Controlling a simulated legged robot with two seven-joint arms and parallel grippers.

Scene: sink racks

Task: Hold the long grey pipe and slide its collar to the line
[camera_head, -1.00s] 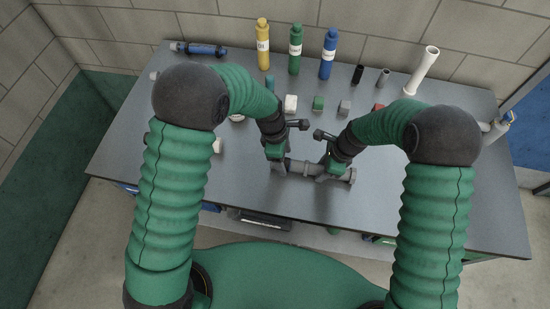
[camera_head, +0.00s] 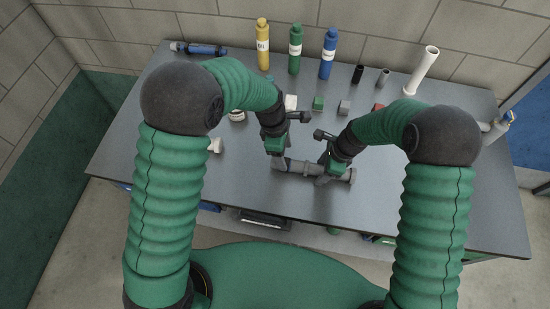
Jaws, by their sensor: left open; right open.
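The long grey pipe (camera_head: 301,167) lies roughly left to right on the grey table, near its front middle. A wider grey part, seemingly the collar (camera_head: 345,174), shows towards its right end; I cannot make out the line. My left gripper (camera_head: 278,162) is open at the pipe's left end, its fingers close to it. My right gripper (camera_head: 323,179) is open at the pipe right of its middle, with fingers about it. The grippers hide parts of the pipe, and contact is too small to tell.
Yellow (camera_head: 263,46), green (camera_head: 295,50) and blue (camera_head: 328,55) bottles stand along the back. A white pipe (camera_head: 422,70) stands upright at the back right. Small blocks, including a green one (camera_head: 318,103), lie behind the grippers. The table's front right is clear.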

